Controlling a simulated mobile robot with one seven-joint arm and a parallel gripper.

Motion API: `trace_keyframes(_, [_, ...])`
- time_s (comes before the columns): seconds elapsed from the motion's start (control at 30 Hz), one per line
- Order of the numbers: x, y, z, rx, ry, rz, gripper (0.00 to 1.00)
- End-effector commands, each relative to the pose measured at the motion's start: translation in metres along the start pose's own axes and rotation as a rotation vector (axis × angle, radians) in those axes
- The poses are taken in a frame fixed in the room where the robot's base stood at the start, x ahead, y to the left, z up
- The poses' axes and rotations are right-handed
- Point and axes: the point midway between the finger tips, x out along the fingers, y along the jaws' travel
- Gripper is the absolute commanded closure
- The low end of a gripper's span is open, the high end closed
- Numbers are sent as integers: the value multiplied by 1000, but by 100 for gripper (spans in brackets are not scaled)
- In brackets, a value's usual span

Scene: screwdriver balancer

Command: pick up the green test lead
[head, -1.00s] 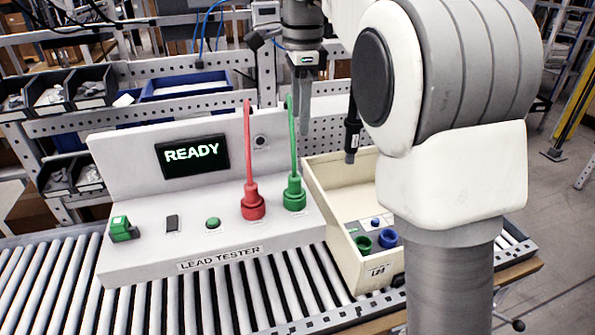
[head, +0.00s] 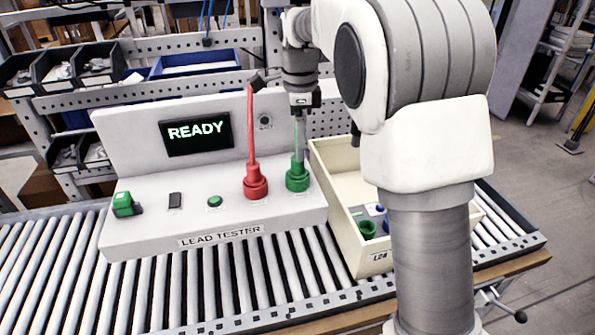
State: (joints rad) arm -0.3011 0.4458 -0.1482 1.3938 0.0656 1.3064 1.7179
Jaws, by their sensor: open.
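The green test lead (head: 298,178) stands upright in its place on the right part of the grey lead tester (head: 150,235). Its round green base shows clearly, while its upper stem is mostly hidden by my gripper. My gripper (head: 300,150) is open and points down over the stem, just above the base. I cannot tell whether the fingers touch the stem. The red test lead (head: 255,182) stands upright just left of the green one. The tester's screen (head: 196,133) reads READY.
A cream bin (head: 340,225) right of the tester holds green and blue parts, partly hidden by my arm. A green block (head: 123,204), a dark switch (head: 175,200) and a green button (head: 214,201) are on the tester. Rollers (head: 50,265) run underneath.

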Motion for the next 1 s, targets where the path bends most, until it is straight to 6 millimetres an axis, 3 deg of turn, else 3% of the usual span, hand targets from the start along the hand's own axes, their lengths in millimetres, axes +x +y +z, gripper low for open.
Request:
trace_keyframes(0.17, [12, 1, 1, -1, 0, 2, 26])
trace_keyframes(0.43, [51, 4, 5, 0, 0, 4, 26])
trace_keyframes(0.73, [57, 3, 5, 0, 0, 0, 26])
trace_keyframes(0.77, [56, 3, 5, 0, 0, 0, 28])
trace_keyframes(1.0, [56, 3, 5, 0, 0, 0, 71])
